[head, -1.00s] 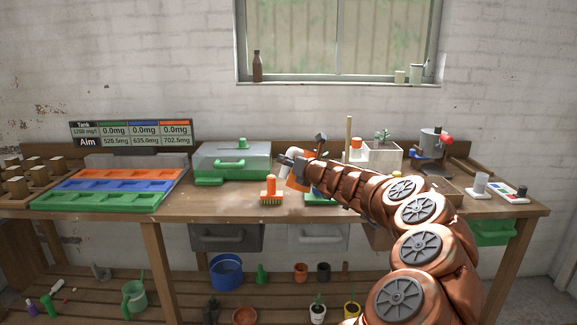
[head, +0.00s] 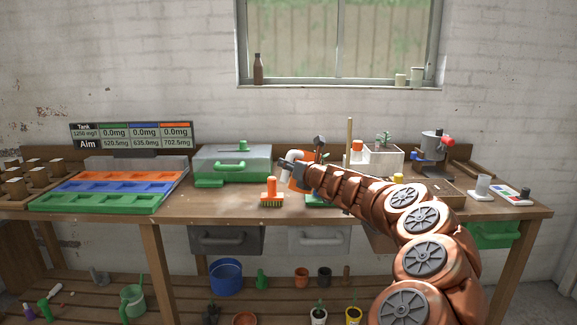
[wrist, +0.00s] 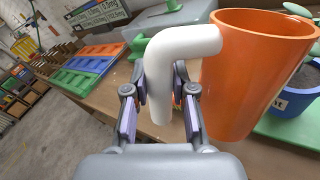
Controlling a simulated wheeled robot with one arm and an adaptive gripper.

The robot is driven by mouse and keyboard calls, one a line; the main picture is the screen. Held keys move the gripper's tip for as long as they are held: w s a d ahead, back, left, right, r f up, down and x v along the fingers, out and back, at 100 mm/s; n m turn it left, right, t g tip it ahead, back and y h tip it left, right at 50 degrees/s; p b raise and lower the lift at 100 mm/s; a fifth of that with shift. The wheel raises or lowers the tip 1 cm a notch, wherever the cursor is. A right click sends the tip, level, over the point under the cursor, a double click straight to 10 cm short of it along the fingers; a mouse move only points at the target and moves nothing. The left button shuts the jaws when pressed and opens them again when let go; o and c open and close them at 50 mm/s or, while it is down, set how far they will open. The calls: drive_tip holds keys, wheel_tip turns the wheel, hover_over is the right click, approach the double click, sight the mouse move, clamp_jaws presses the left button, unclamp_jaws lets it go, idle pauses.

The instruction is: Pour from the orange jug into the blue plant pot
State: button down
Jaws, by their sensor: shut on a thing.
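The orange jug (wrist: 258,65) fills the right of the wrist view, with its white handle (wrist: 185,45) curving left from it. My gripper (wrist: 168,95) is shut on this handle, with a finger on each side. In the head view the jug (head: 299,182) is partly hidden by my gripper and arm, above the back part of the bench. The blue plant pot (wrist: 299,101) shows behind and right of the jug in the wrist view, with dark soil, a white label and green leaves. The pot is hidden behind my arm in the head view. I cannot see the jug's contents.
An orange brush (head: 271,190) stands near the bench front, left of my arm. Bare bench (head: 222,205) lies left of the brush.

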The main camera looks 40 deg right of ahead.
sight(288, 154)
drive_tip(key=shift+r+p, duration=2.25)
